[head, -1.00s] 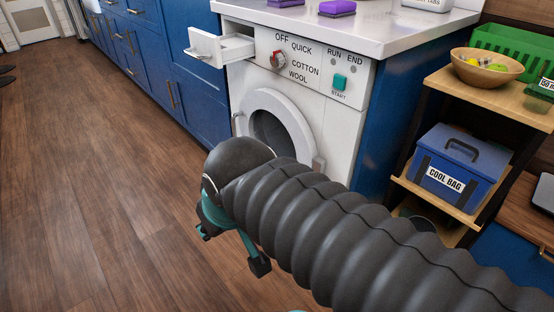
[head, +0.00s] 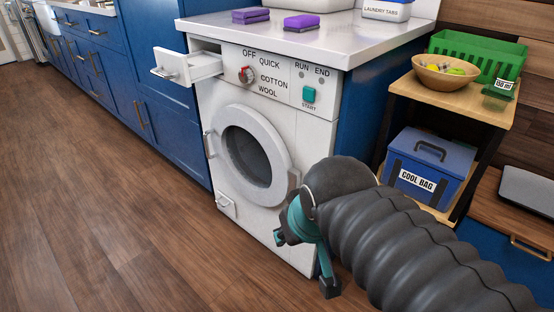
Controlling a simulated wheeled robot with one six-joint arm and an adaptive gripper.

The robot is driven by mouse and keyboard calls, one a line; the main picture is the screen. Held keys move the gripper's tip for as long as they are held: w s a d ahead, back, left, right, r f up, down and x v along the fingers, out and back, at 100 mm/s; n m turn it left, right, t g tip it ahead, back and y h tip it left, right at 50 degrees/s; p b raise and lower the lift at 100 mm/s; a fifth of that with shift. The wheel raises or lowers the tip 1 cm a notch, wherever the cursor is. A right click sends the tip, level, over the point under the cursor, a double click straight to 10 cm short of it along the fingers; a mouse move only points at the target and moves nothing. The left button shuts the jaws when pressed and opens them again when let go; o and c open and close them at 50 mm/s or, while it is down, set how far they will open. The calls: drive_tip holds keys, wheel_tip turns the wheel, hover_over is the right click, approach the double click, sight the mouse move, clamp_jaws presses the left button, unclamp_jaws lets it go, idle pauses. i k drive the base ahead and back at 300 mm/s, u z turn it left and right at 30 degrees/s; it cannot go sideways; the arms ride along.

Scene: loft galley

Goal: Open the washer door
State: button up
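The white washer (head: 240,195) stands under the counter in the head view. Its round door (head: 271,192) has a white ring and dark glass and looks shut. An upright metal bar (head: 209,143) sits at the door's left edge, and a grey piece (head: 294,180) sits at its right edge. My gripper (head: 305,262) is in front of the washer's lower right, below and right of the door, apart from the bar. Its teal fingers with dark tips are spread, and nothing shows between them. My arm hides part of the washer's right side.
The detergent drawer (head: 187,67) sticks out at the washer's top left. Blue cabinets (head: 165,110) run off to the left. A shelf (head: 455,92) with a cool bag (head: 430,168) stands at the right. The wooden floor (head: 110,220) in front is clear.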

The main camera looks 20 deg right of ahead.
sight(286, 178)
drive_tip(key=z, duration=0.05)
drive_tip(key=i, duration=0.5)
drive_tip(key=z, duration=0.1)
drive_tip(key=k, duration=1.05)
drive_tip(key=u, duration=0.95)
drive_tip(key=i, duration=1.3)
drive_tip(key=z, duration=0.5)
